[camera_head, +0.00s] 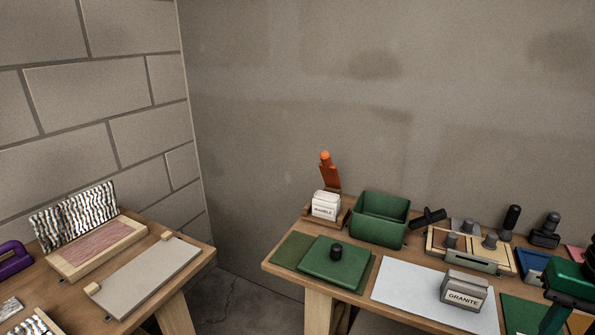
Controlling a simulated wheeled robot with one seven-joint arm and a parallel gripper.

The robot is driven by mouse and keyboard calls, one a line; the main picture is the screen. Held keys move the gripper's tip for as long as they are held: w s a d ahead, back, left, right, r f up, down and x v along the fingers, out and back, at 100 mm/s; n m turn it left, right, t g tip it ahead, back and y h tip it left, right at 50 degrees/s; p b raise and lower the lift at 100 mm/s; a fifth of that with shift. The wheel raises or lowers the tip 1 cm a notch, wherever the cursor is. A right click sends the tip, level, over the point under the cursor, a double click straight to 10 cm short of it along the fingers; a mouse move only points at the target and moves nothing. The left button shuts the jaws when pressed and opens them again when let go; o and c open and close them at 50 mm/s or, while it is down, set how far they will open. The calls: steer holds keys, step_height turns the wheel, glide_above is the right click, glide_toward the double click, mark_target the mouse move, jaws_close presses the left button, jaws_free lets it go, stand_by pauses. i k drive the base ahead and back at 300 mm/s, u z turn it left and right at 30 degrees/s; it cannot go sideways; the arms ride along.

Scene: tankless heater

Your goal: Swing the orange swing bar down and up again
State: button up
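The orange swing bar (329,174) stands nearly upright, leaning slightly left, at the back left of the right-hand table. A rounded orange knob tops it. Its lower end is hidden behind a white block labelled MARBLE (325,206), which sits on a small wooden base (341,218). I cannot make out the pivot.
A green open bin (380,219) stands just right of the bar. A green lidded plate with a black knob (335,261) lies in front. A GRANITE block (466,288) sits on a pale sheet (410,290). Wall is behind; a gap separates the left table (190,262).

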mark_target(329, 172)
steer(key=u, duration=0.45)
steer(key=k, duration=0.9)
steer(key=u, duration=0.75)
steer(key=i, duration=1)
steer(key=z, duration=0.55)
steer(key=i, duration=1)
steer(key=z, duration=0.7)
